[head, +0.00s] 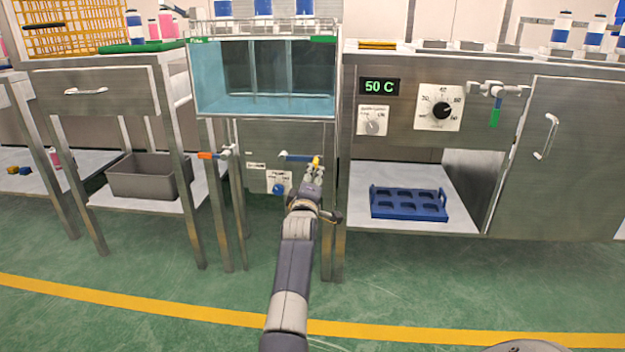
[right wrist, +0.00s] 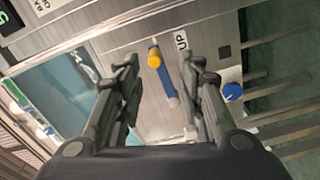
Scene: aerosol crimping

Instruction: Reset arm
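My right arm (head: 292,270) reaches up the middle of the head view. Its gripper (head: 314,168) is in front of the steel panel under the water tank. In the right wrist view the gripper (right wrist: 160,80) is open, its two fingers apart with nothing held between them. A blue lever with a yellow tip (right wrist: 155,58) shows beyond and between the fingers, seemingly not touched. In the head view the yellow tip (head: 316,161) shows just above the gripper. My left gripper is not in view.
The glass tank (head: 210,100) with blue water stands above the panel. A blue knob (head: 278,188) and an orange-handled valve (head: 208,156) are to the left. A counter with a 50 C display (head: 379,86) and a blue tray (head: 408,204) are at right. The green floor in front is clear.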

